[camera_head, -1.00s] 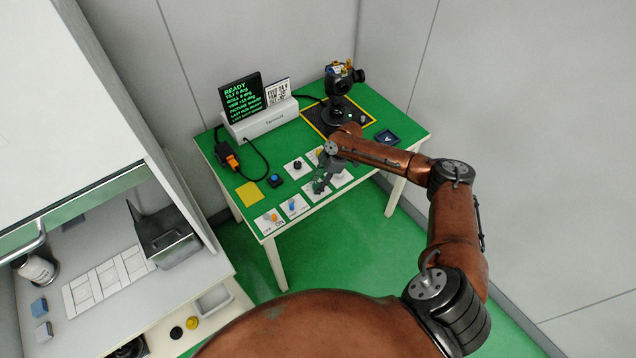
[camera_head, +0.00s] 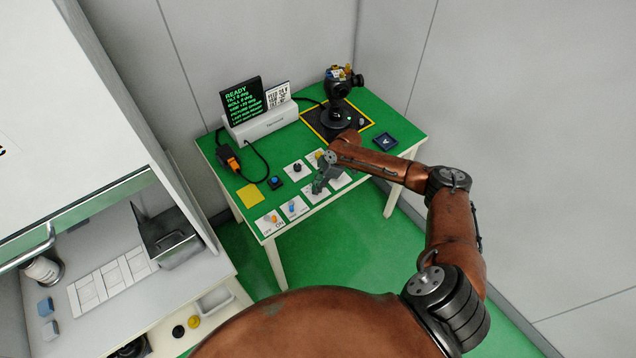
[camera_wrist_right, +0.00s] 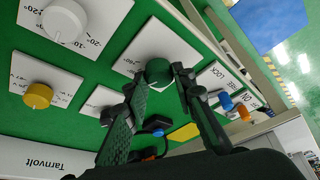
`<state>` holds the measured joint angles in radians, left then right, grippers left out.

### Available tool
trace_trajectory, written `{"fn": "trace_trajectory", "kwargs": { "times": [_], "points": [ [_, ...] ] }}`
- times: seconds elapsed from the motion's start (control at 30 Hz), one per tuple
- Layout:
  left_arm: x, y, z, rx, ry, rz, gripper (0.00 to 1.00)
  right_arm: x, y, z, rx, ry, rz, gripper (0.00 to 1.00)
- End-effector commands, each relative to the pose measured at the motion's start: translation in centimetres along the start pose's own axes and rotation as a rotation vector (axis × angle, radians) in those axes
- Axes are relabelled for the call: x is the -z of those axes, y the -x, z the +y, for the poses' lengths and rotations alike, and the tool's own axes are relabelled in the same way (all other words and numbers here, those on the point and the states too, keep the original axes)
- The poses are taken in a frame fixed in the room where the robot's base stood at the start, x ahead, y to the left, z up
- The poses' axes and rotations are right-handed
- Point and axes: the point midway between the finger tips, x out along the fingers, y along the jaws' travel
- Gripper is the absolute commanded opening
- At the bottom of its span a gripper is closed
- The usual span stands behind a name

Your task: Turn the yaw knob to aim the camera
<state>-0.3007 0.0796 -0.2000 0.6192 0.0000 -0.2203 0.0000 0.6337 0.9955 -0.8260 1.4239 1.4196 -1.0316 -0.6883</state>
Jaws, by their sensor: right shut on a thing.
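My right gripper (camera_head: 318,187) is over the front part of the green table. In the right wrist view its two fingers (camera_wrist_right: 162,82) are shut on a dark green knob (camera_wrist_right: 158,68), which stands on a white plate with degree marks (camera_wrist_right: 135,55). The word naming this knob cannot be read. The camera (camera_head: 342,84) stands on its black mount at the back right of the table, with its lens facing right. A black screen (camera_head: 241,100) shows green text starting with READY; its angle figures are too small to read surely. My left gripper is not in view.
Near the held knob are a white knob (camera_wrist_right: 64,20), a yellow knob (camera_wrist_right: 38,95), a black knob (camera_head: 297,168), and blue (camera_wrist_right: 225,101) and orange (camera_wrist_right: 243,112) switches. A blue button (camera_head: 275,182) and yellow square (camera_head: 249,195) lie left. A grey workbench stands at the lower left.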

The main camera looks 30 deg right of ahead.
Motion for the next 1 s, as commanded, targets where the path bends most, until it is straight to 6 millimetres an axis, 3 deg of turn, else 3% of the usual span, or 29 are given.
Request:
{"fn": "trace_trajectory", "kwargs": {
  "times": [0.1, 0.5, 1.0],
  "points": [
    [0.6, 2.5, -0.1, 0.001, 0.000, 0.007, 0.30, 0.2, 0.6, -0.3, -0.032, -0.085, 0.001, 0.00],
    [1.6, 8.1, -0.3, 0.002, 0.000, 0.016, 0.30, 0.3, 0.4, -0.5, -0.158, -0.389, 0.001, 0.00],
    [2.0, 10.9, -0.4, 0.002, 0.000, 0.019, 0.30, 0.2, 0.1, -0.3, -0.239, -0.578, 0.001, 0.00]
  ]
}}
